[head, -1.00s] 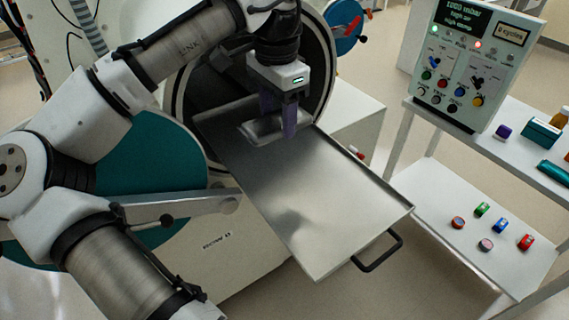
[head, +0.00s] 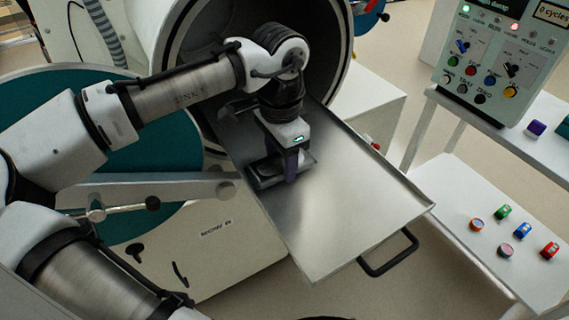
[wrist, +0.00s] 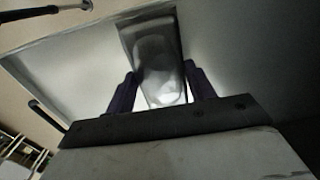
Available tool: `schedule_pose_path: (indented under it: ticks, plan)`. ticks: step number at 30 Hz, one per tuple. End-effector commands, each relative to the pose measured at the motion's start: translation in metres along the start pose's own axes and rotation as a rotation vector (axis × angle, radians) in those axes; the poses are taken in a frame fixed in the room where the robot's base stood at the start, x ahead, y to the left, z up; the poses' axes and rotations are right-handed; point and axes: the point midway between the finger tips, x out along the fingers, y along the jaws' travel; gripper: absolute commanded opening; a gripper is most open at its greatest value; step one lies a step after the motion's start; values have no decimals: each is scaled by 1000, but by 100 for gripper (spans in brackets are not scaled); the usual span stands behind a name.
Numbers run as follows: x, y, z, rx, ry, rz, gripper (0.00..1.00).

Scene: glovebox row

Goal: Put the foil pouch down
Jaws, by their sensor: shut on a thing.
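The foil pouch (head: 267,173) is a grey, shiny, flat packet over the metal tray (head: 345,205) that sticks out of the round chamber opening. My gripper (head: 284,174) is shut on the pouch, its dark purple fingers pointing down. In the wrist view the pouch (wrist: 158,62) shows between the two fingers of my gripper (wrist: 161,84), extending beyond them. I cannot tell whether the pouch touches the tray. My gripper and arm hide part of the pouch and the tray's inner end.
The tray's outer half, towards its black handle (head: 388,256), is bare. The dark chamber opening (head: 205,45) is behind my arm. At right stand a control panel (head: 497,60) and a shelf (head: 480,195) with several small coloured items.

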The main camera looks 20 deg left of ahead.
Motion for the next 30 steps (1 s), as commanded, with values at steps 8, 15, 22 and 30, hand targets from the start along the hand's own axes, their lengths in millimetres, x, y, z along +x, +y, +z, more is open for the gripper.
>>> schedule_pose_path:
  ticks: [8, 15, 22, 30]
  plan:
    - [8, 2, 3, -1, 1, -1, 29]
    - [12, 2, 3, 0, 0, 1, 58]
    - [11, 2, 3, -1, 0, 0, 76]
    - [8, 1, 3, -1, 0, -1, 76]
